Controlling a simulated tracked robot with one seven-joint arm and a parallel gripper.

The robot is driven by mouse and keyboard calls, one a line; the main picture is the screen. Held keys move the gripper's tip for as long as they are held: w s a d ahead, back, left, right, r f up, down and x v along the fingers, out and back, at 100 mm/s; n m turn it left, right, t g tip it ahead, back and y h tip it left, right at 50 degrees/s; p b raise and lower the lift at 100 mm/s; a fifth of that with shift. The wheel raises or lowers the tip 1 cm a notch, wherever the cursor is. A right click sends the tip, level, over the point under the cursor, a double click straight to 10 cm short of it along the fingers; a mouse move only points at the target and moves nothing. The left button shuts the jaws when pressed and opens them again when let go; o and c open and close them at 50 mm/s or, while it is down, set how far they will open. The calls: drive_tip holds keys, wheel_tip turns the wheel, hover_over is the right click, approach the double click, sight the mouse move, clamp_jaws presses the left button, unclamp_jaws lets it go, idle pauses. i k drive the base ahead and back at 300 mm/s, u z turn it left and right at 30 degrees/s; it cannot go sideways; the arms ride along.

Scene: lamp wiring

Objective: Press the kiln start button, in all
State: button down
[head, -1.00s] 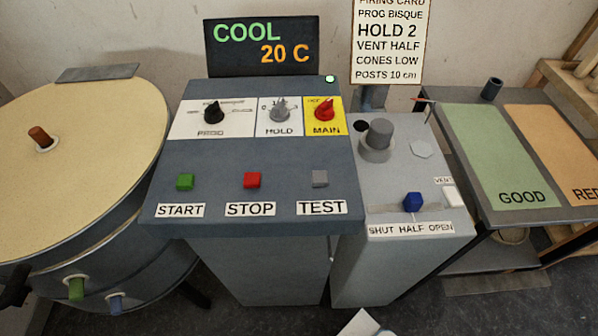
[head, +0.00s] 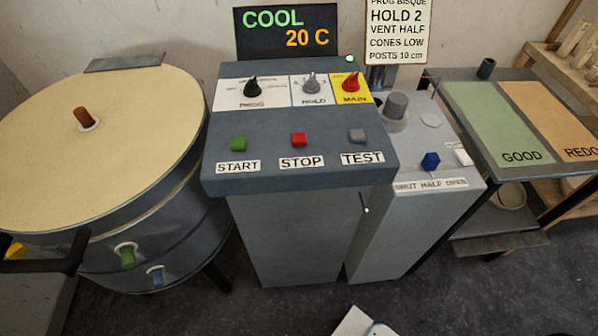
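The green START button (head: 238,143) sits at the left of the control panel's lower row, above its START label (head: 238,166). The red STOP button (head: 298,139) and grey TEST button (head: 357,135) are to its right. Above them are the PROG knob (head: 252,86), the HOLD knob (head: 312,84) and the red MAIN knob (head: 351,83). The display (head: 287,32) reads COOL 20 C, and a small green light (head: 350,58) is lit. The round kiln (head: 150,110) with its cream lid stands at left, lid down. My gripper is not clearly visible.
A grey side box (head: 430,150) carries a blue vent slider (head: 430,160) marked SHUT HALF OPEN. A firing card (head: 399,30) hangs on the wall. A table at right has a green GOOD area (head: 495,125) and an orange REDO area (head: 550,120). Dark floor (head: 300,305) lies in front.

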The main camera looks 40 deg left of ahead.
sight(238, 143)
drive_tip(key=u, duration=0.3)
drive_tip(key=i, duration=0.15)
drive_tip(key=u, duration=2.65)
drive_tip(key=k, duration=0.95)
drive_tip(key=z, duration=0.75)
drive_tip(key=i, duration=1)
drive_tip(key=u, duration=0.1)
